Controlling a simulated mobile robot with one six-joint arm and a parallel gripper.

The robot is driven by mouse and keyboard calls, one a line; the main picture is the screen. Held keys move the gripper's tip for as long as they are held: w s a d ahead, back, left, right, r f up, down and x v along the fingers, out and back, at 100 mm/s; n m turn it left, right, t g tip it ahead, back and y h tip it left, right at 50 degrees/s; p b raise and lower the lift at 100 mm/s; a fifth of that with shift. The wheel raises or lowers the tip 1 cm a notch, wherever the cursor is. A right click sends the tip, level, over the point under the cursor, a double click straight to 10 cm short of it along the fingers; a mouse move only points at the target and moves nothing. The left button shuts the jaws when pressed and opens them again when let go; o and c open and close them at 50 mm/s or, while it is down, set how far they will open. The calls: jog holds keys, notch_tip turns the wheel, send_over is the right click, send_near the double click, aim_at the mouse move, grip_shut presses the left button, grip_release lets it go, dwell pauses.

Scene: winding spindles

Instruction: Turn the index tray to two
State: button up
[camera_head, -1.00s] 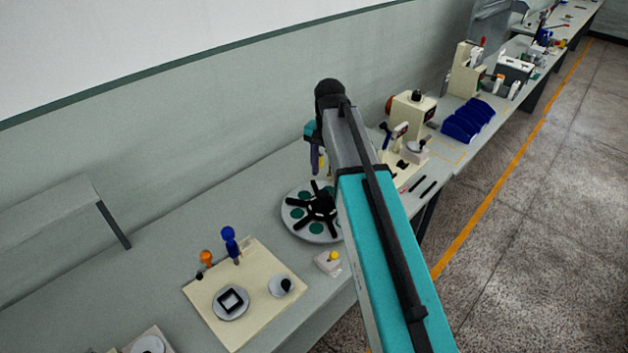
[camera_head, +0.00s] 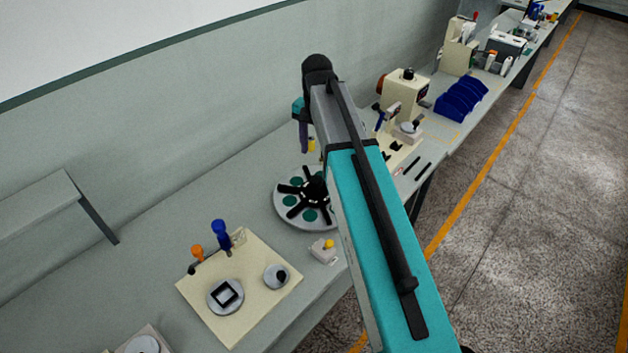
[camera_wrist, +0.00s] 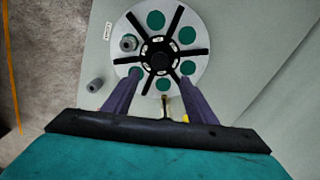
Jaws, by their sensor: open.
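The index tray (camera_head: 284,213) is a round grey disc with green pockets and a black spoked hub, lying on the bench; my arm hides its right part in the head view. In the wrist view the whole tray (camera_wrist: 199,70) shows ahead of the fingers, with a grey nut-like part (camera_wrist: 128,43) on one pocket. My gripper (camera_wrist: 158,88) is open and empty, its two purple fingers apart, over the near side of the tray. In the head view my gripper (camera_head: 304,140) hangs above the tray's far edge. I cannot tell any contact with the spokes.
A white box with a yellow button (camera_head: 323,250) stands in front of the tray. A cream board (camera_head: 250,297) with blue and orange-handled tools lies to the left. A cream machine (camera_head: 405,95) and blue bins (camera_head: 461,100) stand to the right.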

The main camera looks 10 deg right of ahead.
aim_at(316, 179)
jog(key=shift+s+f+b, duration=0.1)
jog(key=shift+f+b, duration=3.95)
jog(key=shift+f, duration=2.5)
